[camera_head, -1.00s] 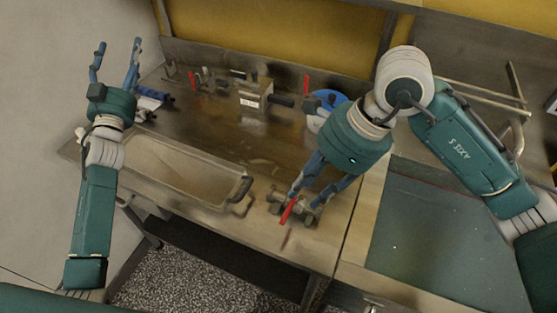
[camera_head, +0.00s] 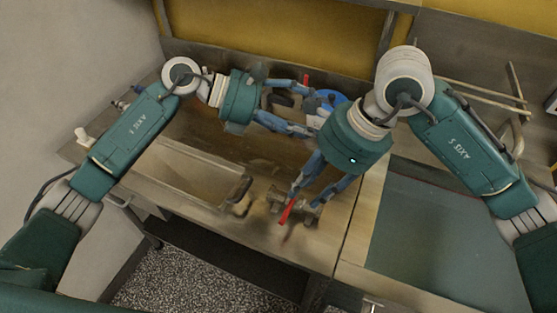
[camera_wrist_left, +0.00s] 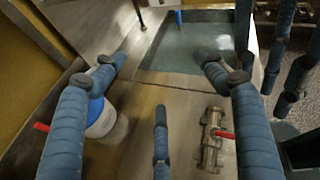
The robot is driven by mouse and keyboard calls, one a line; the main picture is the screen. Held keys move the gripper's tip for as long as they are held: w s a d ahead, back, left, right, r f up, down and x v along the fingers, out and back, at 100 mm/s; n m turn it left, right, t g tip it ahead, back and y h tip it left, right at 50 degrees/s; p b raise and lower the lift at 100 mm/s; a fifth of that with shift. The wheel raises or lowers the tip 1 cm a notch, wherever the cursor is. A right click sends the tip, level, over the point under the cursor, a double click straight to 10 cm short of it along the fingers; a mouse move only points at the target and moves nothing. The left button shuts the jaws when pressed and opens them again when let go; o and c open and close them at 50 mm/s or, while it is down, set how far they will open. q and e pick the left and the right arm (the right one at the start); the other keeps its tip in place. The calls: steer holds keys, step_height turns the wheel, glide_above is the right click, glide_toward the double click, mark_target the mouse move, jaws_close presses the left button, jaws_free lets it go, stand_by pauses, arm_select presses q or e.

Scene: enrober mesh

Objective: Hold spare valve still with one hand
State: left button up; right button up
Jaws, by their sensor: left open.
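The spare valve (camera_head: 312,201) is a metal fitting with a red handle (camera_head: 287,212), lying on the worktop. It also shows in the left wrist view (camera_wrist_left: 211,150). My right gripper (camera_head: 306,199) points down at the valve, its blue fingers spaced apart and the tips overlapping it in the head view. I cannot tell whether they touch or grip it. My left gripper (camera_head: 310,113) is open and empty, fingers pointing right above the worktop, behind the valve and close to the right gripper.
A blue and white container (camera_head: 327,97) stands behind my grippers. A teal mat (camera_head: 430,245) covers the surface on the right. The worktop's front edge is just before the valve.

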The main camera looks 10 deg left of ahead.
mark_target(295, 203)
arm_select(q)
steer(key=s+a+f+m+g+y, duration=0.1)
steer(key=a+f+m+y, duration=0.1)
steer(key=f+y, duration=0.1)
steer(key=s+a+f+m+y, duration=0.2)
steer(key=m, duration=0.1)
steer(key=s+a+f+m+g+y, duration=0.1)
steer(key=s+a+f+m+y, duration=0.1)
steer(key=f+m+y, duration=0.1)
steer(key=shift+a+f+g+y, duration=0.25)
steer(key=shift+f+g+y, duration=0.05)
steer(key=shift+s+d+r+y, duration=0.1)
steer(key=shift+s+d+y, duration=0.2)
steer(key=shift+d, duration=0.15)
steer(key=x, duration=1)
steer(key=c, duration=1.7)
steer(key=shift+c, duration=0.2)
